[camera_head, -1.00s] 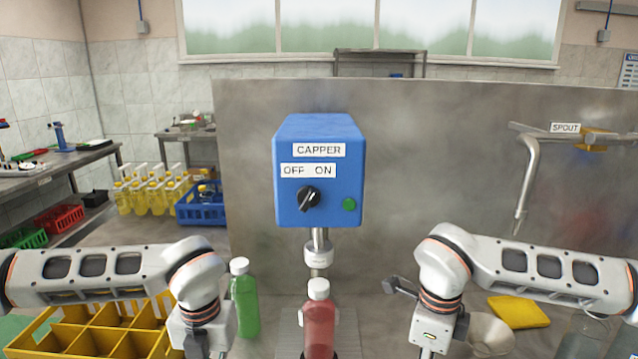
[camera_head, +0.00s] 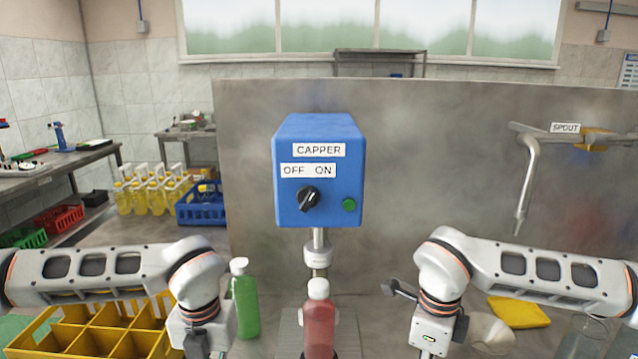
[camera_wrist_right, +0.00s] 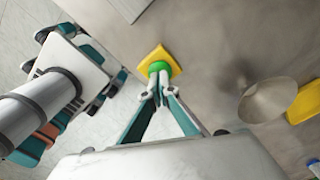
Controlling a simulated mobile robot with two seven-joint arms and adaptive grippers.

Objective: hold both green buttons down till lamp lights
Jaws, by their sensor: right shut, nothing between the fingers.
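A green button (camera_wrist_right: 158,68) on a yellow square base (camera_wrist_right: 171,61) shows in the right wrist view. My right gripper (camera_wrist_right: 160,82) is shut and empty, its fingertips at the button's near edge and seeming to touch it. Whether the button is pressed in, I cannot tell. The second green button is not clearly in view. In the head view a blue capper box (camera_head: 290,218) has a round green light or button (camera_head: 349,204), looking dull, and a black OFF/ON knob (camera_head: 308,199). My left wrist is at the lower left; its fingers are below the picture.
A red bottle (camera_head: 319,325) with a white cap stands below the capper head (camera_head: 318,255). A green bottle (camera_head: 245,300) stands beside my left wrist. A yellow crate (camera_head: 88,340) is at the lower left. A yellow sponge (camera_head: 519,312) lies at the right.

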